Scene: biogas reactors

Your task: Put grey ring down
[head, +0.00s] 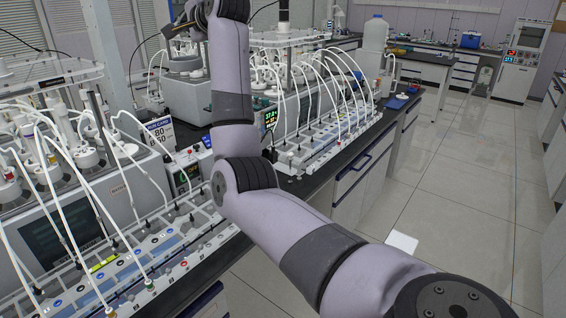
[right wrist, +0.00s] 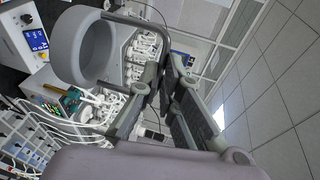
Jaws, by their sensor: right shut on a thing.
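The grey ring (right wrist: 83,48) is large in the upper left of the right wrist view, a thick smooth band with an open middle. My right gripper (right wrist: 166,68) is shut on it at its side, with the fingers close together and the ring standing out to the left. The exact contact between the fingers and the ring is partly hidden. In the head view my right arm reaches across the bench to the top edge. My left gripper is not in view.
A sign card (head: 160,134) and a small control box (head: 186,172) stand between the units. A large clear jug (head: 374,50) stands farther back. The tiled floor (head: 462,165) on the right is open.

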